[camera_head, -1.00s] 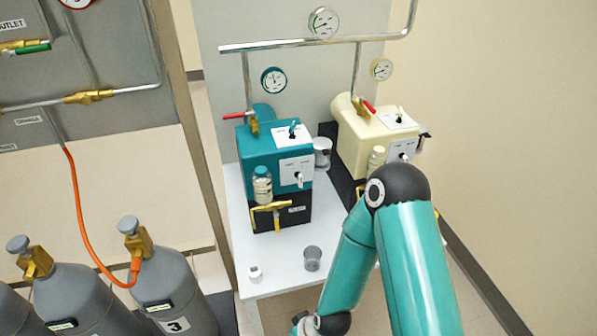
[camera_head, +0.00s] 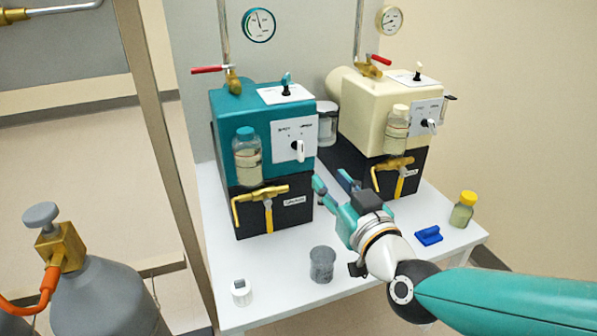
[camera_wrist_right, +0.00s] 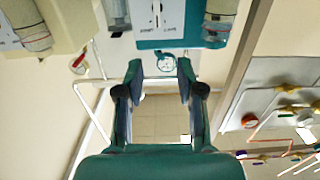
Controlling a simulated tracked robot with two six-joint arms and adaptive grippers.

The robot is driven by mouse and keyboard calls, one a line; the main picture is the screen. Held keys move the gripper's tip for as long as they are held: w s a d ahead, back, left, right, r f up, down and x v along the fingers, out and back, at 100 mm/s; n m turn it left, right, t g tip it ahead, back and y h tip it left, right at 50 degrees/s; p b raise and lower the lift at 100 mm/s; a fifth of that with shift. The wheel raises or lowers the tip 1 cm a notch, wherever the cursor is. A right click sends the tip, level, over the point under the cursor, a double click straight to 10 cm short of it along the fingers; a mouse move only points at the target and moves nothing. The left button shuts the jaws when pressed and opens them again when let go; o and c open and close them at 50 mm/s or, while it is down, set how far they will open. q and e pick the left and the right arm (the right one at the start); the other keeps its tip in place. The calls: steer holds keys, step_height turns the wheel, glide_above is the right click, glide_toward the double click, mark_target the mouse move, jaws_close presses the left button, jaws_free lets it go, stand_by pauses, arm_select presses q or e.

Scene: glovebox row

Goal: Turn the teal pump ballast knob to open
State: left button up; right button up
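The teal pump (camera_head: 228,112) stands on the white table. A pale knob (camera_head: 299,150) sits on the white panel of its front face, pointing roughly up and down; the panel's lettering is too small to read surely. A smaller black switch with a teal tip (camera_head: 286,86) is on top. My right gripper (camera_head: 333,182) is open and empty, in front of the pump, lower than the knob and to its right, apart from it. In the right wrist view, the open fingers (camera_wrist_right: 159,70) point towards the pump's white panel (camera_wrist_right: 158,18), seen upside down. My left gripper is out of view.
A cream pump (camera_head: 362,112) stands close on the right. A sample bottle (camera_head: 247,158) and brass drain valve (camera_head: 267,194) are on the teal pump's front. A grey cup (camera_head: 321,264), white cap (camera_head: 241,291), blue object (camera_head: 428,236) and yellow-capped bottle (camera_head: 463,209) stand on the table (camera_head: 285,285).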

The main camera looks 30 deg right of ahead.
steer(key=p, duration=0.2)
glide_toward(302, 146)
steer(key=x, duration=1)
steer(key=shift+w+d+b, duration=0.15)
steer(key=shift+w+b, duration=0.15)
steer(key=shift+w, duration=0.1)
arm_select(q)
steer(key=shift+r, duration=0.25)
arm_select(e)
jaws_close()
